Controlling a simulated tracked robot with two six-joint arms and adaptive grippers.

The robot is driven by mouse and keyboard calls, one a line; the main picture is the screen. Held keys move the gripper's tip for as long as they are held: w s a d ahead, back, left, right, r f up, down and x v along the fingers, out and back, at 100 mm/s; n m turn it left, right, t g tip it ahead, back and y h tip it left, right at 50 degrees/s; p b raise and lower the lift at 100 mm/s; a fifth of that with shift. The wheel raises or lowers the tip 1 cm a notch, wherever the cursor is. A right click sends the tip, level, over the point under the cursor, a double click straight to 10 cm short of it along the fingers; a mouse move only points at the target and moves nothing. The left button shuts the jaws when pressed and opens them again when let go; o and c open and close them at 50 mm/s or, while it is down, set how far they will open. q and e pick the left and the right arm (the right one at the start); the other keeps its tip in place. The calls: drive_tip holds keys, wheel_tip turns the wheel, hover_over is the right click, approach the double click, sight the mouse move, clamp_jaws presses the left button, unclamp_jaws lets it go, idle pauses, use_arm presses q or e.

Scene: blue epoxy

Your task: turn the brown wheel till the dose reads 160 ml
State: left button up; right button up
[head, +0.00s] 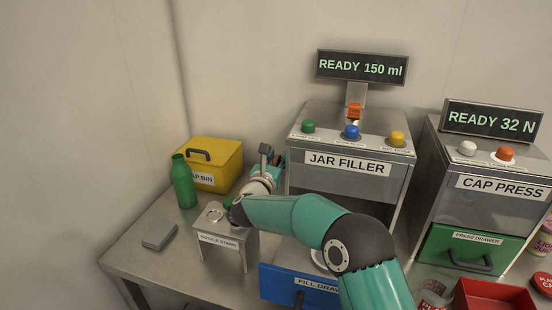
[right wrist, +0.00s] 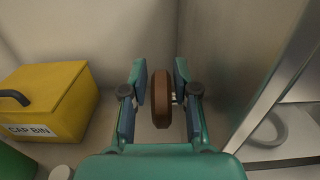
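The jar filler (head: 347,163) is a grey machine, and its display (head: 362,67) reads "READY 150 ml". The brown wheel (right wrist: 162,98) shows in the right wrist view, mounted on the jar filler's side wall; in the head view it is hidden. My right gripper (head: 271,156) is at the left side of the jar filler. In the right wrist view my right gripper (right wrist: 160,82) is open, with one finger on each side of the wheel. A gap shows between the left finger and the wheel; whether the right finger touches it I cannot tell. My left gripper is not in view.
A yellow cap bin (head: 217,165) and a green bottle (head: 184,182) stand left of my gripper. The nozzle stand (head: 222,245) is in front, near my forearm. The cap press (head: 485,195), reading "READY 32 N", stands right. The table's left part is mostly clear.

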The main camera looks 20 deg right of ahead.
clamp_jaws()
drive_tip(key=shift+r, duration=0.1)
drive_tip(key=shift+g, duration=0.4)
drive_tip(key=shift+w+y, duration=0.1)
drive_tip(key=shift+y, duration=0.3)
drive_tip(key=shift+o, duration=0.2)
unclamp_jaws()
